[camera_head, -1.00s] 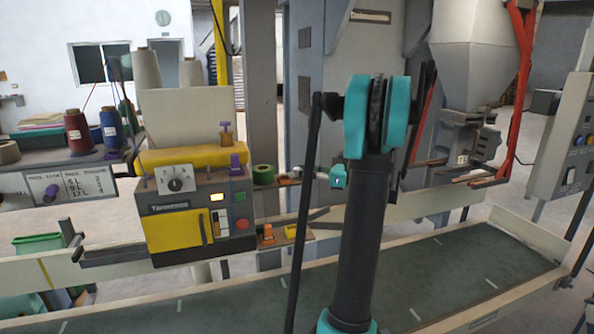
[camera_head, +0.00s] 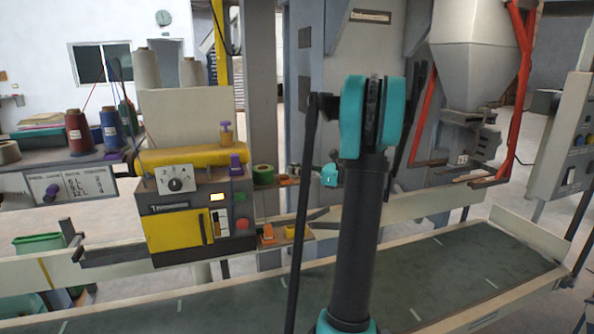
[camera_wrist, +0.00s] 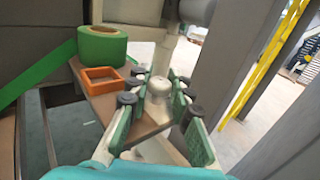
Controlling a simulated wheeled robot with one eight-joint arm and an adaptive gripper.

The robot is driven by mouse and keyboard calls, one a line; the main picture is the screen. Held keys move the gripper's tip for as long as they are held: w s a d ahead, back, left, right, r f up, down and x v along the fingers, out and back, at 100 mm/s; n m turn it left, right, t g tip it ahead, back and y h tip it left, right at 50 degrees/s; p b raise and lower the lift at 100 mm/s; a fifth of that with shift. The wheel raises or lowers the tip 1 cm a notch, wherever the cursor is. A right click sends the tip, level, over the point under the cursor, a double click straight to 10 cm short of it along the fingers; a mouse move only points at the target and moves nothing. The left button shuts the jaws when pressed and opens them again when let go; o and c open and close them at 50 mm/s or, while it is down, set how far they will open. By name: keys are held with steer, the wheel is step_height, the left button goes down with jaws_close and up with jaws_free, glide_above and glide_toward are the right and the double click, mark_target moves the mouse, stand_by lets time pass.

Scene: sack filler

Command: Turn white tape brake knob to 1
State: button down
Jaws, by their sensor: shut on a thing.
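The white tape brake knob (camera_wrist: 158,86) stands at the end of a brown shelf in the wrist view, round-topped and pale. My gripper (camera_wrist: 157,101) has its green-padded fingers on either side of the knob and is shut on it. No number or pointer mark on the knob can be read. In the head view the teal wrist end (camera_head: 329,177) is beside the shelf, right of the green tape roll (camera_head: 264,174); the knob itself cannot be made out there. The green roll also shows in the wrist view (camera_wrist: 102,46), behind and left of the knob.
An orange square frame (camera_wrist: 103,79) lies on the shelf close to my left fingers. The sewing machine (camera_head: 178,225) with its dial (camera_head: 175,179) stands left. A conveyor belt (camera_head: 470,265) runs in front. A yellow post (camera_wrist: 265,58) rises at right in the wrist view.

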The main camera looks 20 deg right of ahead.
steer(key=shift+m+t+h, duration=0.4)
steer(key=shift+t, duration=0.1)
steer(key=m+t+h, duration=0.2)
steer(key=h, duration=0.1)
steer(key=m+t+h, duration=0.2)
steer(key=m+h, duration=0.1)
steer(key=shift+s+a+h, duration=0.1)
steer(key=shift+a+h, duration=0.05)
steer(key=shift+h, duration=0.25)
steer(key=shift+m+t+h, duration=0.35)
steer(key=shift+m+h, duration=0.8)
steer(key=shift+h, duration=0.55)
steer(key=shift+m+t+h, duration=0.35)
steer(key=shift+m+h, duration=0.8)
steer(key=shift+h, duration=0.55)
steer(key=c, duration=1.6)
jaws_free()
steer(key=s, duration=1.2)
steer(key=shift+a, duration=0.15)
